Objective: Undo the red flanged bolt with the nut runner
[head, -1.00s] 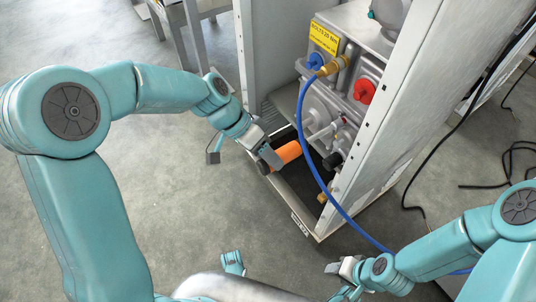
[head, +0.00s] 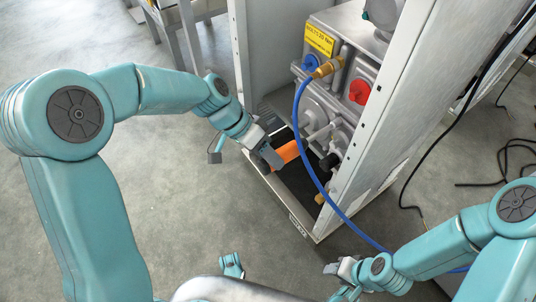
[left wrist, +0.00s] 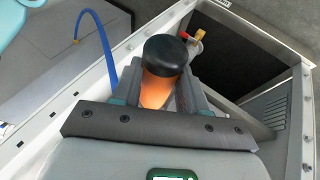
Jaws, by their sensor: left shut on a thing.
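An orange tool with a black end, by its look the nut runner (head: 287,152), is in my left gripper (head: 270,155). In the left wrist view the nut runner (left wrist: 156,92) sits between both fingers, black cap up toward the camera. In the head view it is in front of the grey machine, at the open cabinet. A red round part (head: 360,91), perhaps the red flanged bolt, is on the machine's front, up and right of the tool and apart from it. My right gripper (head: 338,268) is at the lower right, away from the cabinet; its fingers are too small to judge.
The cabinet's side panel (head: 385,110) stands right of the machine (head: 340,25). A blue hose (head: 312,165) hangs across the opening, right of the nut runner, from a brass fitting (head: 328,67). A blue round part (head: 311,62) is beside it. Black cables lie on the floor at right.

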